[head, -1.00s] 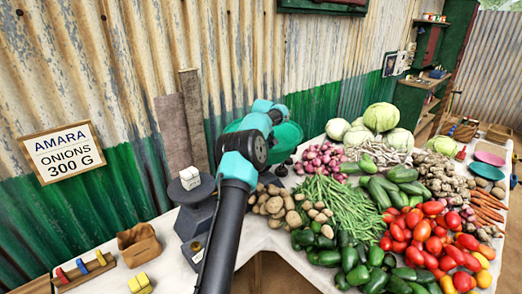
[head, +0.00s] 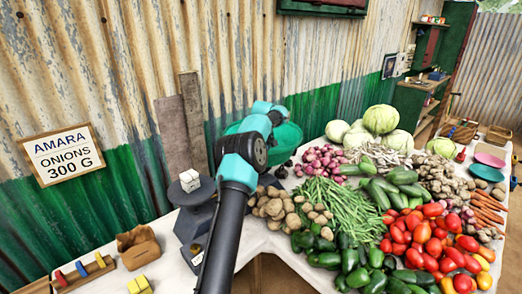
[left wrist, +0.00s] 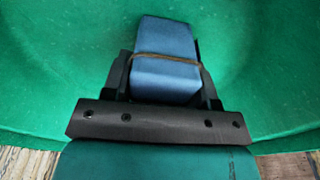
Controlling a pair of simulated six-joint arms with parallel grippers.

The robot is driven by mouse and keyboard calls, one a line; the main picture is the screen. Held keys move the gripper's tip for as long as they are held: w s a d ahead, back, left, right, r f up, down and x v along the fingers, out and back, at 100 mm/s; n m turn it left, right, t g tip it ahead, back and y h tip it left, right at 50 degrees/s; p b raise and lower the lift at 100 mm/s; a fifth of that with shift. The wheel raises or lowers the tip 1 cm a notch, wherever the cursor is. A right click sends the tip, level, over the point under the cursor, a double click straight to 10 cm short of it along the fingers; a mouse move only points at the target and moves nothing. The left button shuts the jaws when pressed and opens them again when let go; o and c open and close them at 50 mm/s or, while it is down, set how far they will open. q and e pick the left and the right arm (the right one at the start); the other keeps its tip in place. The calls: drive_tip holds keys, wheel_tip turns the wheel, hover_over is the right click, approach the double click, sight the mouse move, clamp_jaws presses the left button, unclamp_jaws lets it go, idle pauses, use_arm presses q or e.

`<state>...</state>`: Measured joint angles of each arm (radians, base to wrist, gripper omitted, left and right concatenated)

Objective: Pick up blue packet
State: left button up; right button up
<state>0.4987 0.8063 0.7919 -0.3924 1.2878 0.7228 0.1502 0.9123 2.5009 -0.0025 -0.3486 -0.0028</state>
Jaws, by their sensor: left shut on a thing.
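The blue packet (left wrist: 164,72), with a brown band around it, shows in the left wrist view. My left gripper (left wrist: 164,80) is shut on it, with a dark finger on each side. The packet is inside or just over a green pan (left wrist: 50,70) that fills the background; I cannot tell whether it touches the pan. In the head view the green pan (head: 289,136) is partly behind my left arm, and the arm hides the packet and the fingertips. My right gripper is not in view.
White blocks (head: 190,180) sit on the dark scale (head: 193,222) left of my arm. Potatoes (head: 270,205), green beans (head: 335,210) and tomatoes (head: 430,240) crowd the right side.

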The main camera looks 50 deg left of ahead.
use_arm(q)
wheel_tip(320, 180, up, 8)
drive_tip(key=shift+w+r, duration=0.1)
drive_tip(key=shift+r, duration=0.8)
idle(0.3)
drive_tip(key=w+d+r+m, duration=0.1)
drive_tip(key=w+d+r, duration=0.2)
drive_tip(key=d, duration=0.7)
drive_tip(key=w+d+r, duration=0.3)
drive_tip(key=d, duration=0.6)
drive_tip(key=w+d+f+m, duration=0.1)
drive_tip(key=d+f+m, duration=0.25)
drive_tip(key=d, duration=0.55)
drive_tip(key=w+d+f+m, duration=0.2)
drive_tip(key=d+f, duration=0.2)
drive_tip(key=d, duration=0.6)
drive_tip(key=s+d+f+m, duration=0.3)
drive_tip(key=s+d+f, duration=0.1)
drive_tip(key=d, duration=0.5)
drive_tip(key=s+d+f+m+h, duration=0.1)
drive_tip(key=s+d+f+m, duration=0.3)
drive_tip(key=d, duration=0.6)
drive_tip(key=s+d+f+m, duration=0.3)
drive_tip(key=s+d+f, duration=0.3)
drive_tip(key=d, duration=0.3)
drive_tip(key=shift+d+f+t+h, duration=0.3)
drive_tip(key=shift+f+t, duration=0.1)
drive_tip(key=shift+f, duration=0.1)
